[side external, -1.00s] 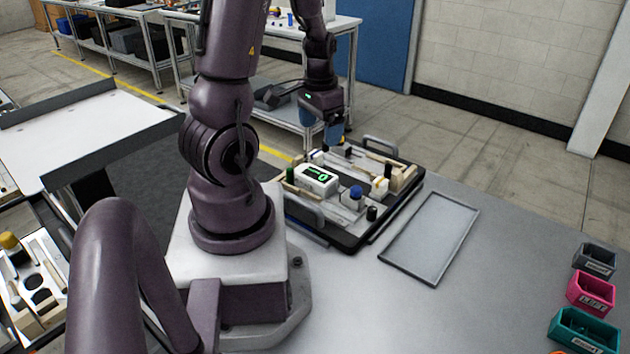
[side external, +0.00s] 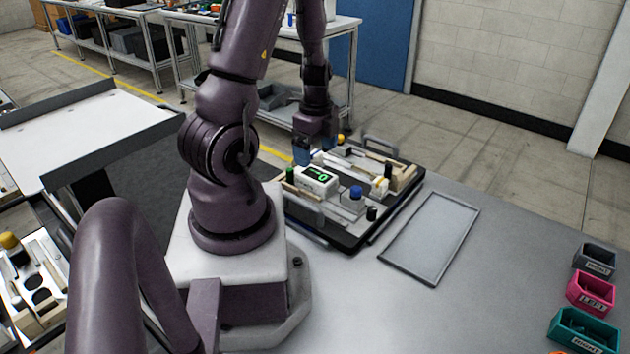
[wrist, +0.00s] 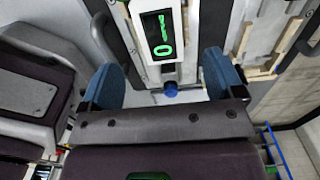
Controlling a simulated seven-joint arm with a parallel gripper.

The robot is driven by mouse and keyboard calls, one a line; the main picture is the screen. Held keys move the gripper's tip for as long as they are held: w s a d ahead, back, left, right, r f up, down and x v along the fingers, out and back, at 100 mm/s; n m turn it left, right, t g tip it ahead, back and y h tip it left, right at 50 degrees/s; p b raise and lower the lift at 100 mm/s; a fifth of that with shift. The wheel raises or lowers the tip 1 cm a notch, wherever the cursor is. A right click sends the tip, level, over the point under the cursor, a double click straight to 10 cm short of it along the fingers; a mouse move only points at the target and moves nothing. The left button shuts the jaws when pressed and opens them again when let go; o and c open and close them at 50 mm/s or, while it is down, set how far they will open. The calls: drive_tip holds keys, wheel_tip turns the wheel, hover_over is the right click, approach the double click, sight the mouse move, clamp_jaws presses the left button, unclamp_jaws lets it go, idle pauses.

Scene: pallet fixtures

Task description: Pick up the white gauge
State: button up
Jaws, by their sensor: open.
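The white gauge (side external: 316,181), a white box with a lit green display, lies on the dark pallet (side external: 345,243) among other parts. In the wrist view the white gauge (wrist: 181,53) is at the top centre, with its display facing up. My gripper (side external: 316,152) is above the pallet, just behind the gauge in the side view. In the wrist view my gripper (wrist: 164,79) is open, its blue fingertips apart and empty. The gauge lies ahead of the gap between them. A small blue knob (wrist: 171,90) shows between the fingertips.
The pallet also holds a blue-topped block (side external: 355,193), wooden pieces (side external: 402,178), black cylinders and a yellow knob (side external: 340,139). An empty shallow tray (side external: 432,238) lies to its right. Small bins (side external: 591,293) stand at far right. The bench between is clear.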

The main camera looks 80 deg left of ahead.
sight(315, 174)
wheel_tip(315, 174, down, 7)
drive_tip(key=shift+s+a+f, duration=0.1)
drive_tip(key=shift+a+f, duration=0.05)
idle(0.4)
drive_tip(key=c, duration=1)
drive_tip(key=shift+c, duration=0.6)
drive_tip(key=shift+r, duration=0.2)
